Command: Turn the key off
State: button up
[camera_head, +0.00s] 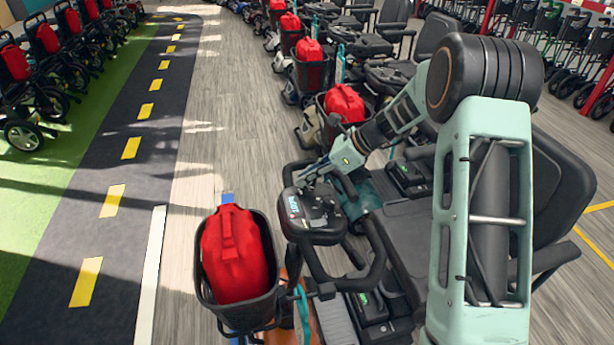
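A mobility scooter stands in front of me, with a black control console (310,228) on its tiller. The console's face carries small dials and a light logo. My arm reaches over the scooter's seat from the right. My gripper (306,181) is at the far edge of the console, close over its upper surface. I cannot tell whether it touches the console. The key is too small or hidden behind the gripper to make out. The fingers are too small in view to show whether they are open or shut, or hold anything.
A black front basket (206,290) with a red bag (234,256) hangs left of the console. The scooter's black seat (415,235) is under my arm. More scooters with red bags (344,103) line up behind. Wood floor (235,130) lies clear to the left.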

grip_shut()
jog(key=shift+n, duration=0.3)
jog(key=shift+n+g+p, duration=0.45)
jog(key=shift+n+g, duration=0.05)
jog(key=n+g, duration=0.1)
jog(key=n, duration=0.1)
jog(key=n+g+p, duration=0.1)
jog(key=n, duration=0.1)
jog(key=shift+s+n+g, duration=0.2)
jog(key=shift+n+g, duration=0.1)
jog(key=shift+g, duration=0.1)
jog(key=n+g, duration=0.1)
jog(key=n, duration=0.1)
jog(key=n+g+h, duration=0.1)
jog(key=n, duration=0.1)
jog(key=n+g+h, duration=0.1)
jog(key=n, duration=0.1)
jog(key=shift+s+d, duration=0.15)
jog(key=shift+s, duration=0.15)
jog(key=shift+n+h, duration=0.3)
jog(key=o, duration=0.7)
grip_release()
jog(key=shift+c, duration=0.2)
